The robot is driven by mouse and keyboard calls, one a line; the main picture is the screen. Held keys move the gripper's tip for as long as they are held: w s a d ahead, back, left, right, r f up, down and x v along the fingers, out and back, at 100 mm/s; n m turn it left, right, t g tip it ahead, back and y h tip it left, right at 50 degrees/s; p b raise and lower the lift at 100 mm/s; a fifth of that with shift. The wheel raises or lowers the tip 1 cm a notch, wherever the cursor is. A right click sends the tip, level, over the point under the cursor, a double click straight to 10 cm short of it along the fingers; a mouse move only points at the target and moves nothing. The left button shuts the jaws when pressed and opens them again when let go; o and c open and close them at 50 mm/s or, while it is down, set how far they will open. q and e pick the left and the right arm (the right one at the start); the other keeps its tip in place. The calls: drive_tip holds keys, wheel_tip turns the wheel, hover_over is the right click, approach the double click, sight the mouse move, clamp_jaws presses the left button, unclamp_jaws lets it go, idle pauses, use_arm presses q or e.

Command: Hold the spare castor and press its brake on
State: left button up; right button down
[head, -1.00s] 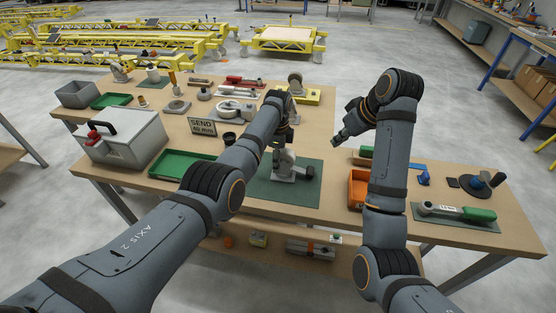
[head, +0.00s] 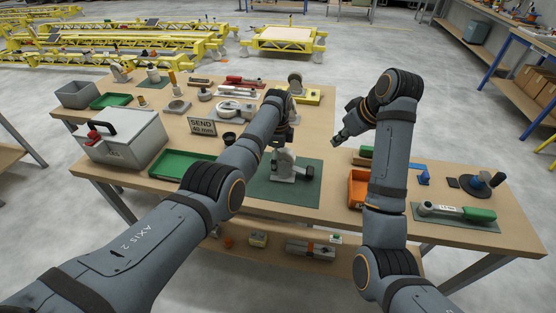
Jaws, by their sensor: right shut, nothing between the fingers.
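The spare castor (head: 287,167), a grey metal piece with a dark part at its right, stands on the dark green mat (head: 270,193) in the middle of the workbench. My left gripper (head: 280,145) points down at the top of the castor. Its fingers are small and partly hidden by its own arm, so I cannot tell whether they grip or only touch it. My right gripper (head: 337,142) is shut and empty, in the air to the right of the castor, apart from it. The castor's brake cannot be made out clearly.
A grey case (head: 122,140) and a green tray (head: 180,164) stand left of the mat. An orange bin (head: 358,188) is to the right. A torque wrench (head: 455,212) lies at the far right. Several small parts fill the back of the bench.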

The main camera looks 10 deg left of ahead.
use_arm(q)
wheel_tip(320, 180, up, 12)
drive_tip(key=shift+f, duration=0.1)
